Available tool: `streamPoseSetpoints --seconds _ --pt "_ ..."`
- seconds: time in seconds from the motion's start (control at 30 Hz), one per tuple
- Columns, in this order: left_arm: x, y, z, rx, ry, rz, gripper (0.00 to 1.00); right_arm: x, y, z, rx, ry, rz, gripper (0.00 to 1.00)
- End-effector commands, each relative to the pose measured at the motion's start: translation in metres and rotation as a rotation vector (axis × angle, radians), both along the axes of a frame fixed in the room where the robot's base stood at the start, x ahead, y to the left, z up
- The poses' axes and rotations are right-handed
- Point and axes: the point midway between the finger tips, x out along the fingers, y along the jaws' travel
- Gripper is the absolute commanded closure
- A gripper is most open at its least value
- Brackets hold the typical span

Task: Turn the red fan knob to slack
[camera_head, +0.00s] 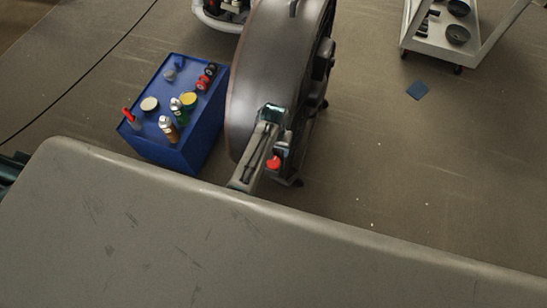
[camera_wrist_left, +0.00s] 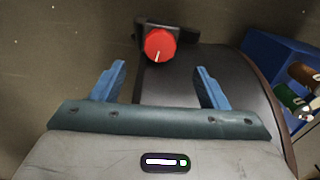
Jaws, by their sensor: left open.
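The red fan knob (camera_head: 274,163) is on the side of the large dark drum fan (camera_head: 258,60), low and close to my left arm. In the left wrist view the round red knob (camera_wrist_left: 160,45) has a white pointer line running down from its middle, tilted slightly left. My left gripper (camera_wrist_left: 160,82) is open, its two blue fingers apart with nothing between them. The knob lies ahead of the fingertips, roughly centred between them and apart from both. In the head view the left gripper (camera_head: 272,114) is over the fan's side. My right gripper is not in view.
A blue cabinet (camera_head: 190,147) with bottles, cans and rolls on top stands left of the fan. A grey cart (camera_head: 427,50) with dark round parts is at the upper right. The floor right of the fan is mostly clear.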

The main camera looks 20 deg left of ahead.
Motion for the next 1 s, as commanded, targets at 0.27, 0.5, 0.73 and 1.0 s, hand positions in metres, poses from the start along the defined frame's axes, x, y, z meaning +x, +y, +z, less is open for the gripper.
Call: streamPoseSetpoints --seconds 0.27,0.5,0.73,1.0 --pt "0.0 0.0 -0.052 0.0 0.003 0.0 0.32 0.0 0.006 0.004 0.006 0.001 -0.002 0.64" --pt "0.0 0.0 -0.077 0.0 0.001 0.0 0.32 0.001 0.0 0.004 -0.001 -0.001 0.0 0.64" --pt "0.0 0.0 -0.083 0.0 0.0 0.001 0.32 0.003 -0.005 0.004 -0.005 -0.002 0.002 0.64" --pt "0.0 0.0 -0.083 -0.001 0.0 0.001 0.53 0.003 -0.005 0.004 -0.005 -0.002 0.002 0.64"
